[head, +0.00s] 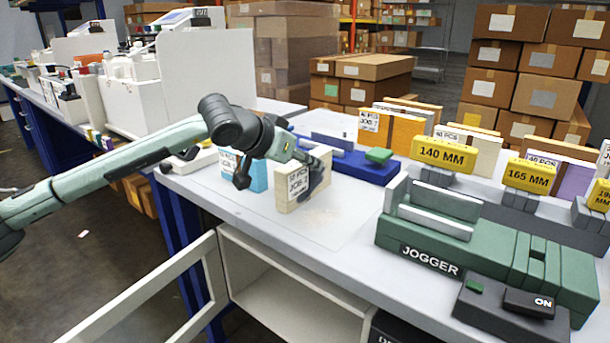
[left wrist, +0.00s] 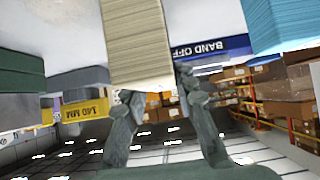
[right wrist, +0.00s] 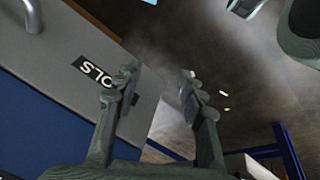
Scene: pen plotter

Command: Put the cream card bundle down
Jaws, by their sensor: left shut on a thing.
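The cream card bundle (head: 292,192) is upright over the front left of the white table, with a printed label on its front face. My left gripper (head: 318,172) is shut on it, with a finger against its right end. In the left wrist view the bundle's stacked edges (left wrist: 137,42) show between the fingers. Its lower edge is at or very close to the table top; I cannot tell whether it touches. My right gripper (right wrist: 158,82) is open and empty, away from the table top, beside a grey drawer front.
A blue card bundle (head: 257,176) stands just left of the cream one. A blue banding device (head: 355,164) is behind it. The green jogger (head: 485,245) and the yellow 140 MM sign (head: 441,154) are to the right. Bare table (head: 340,225) lies in front and to the right.

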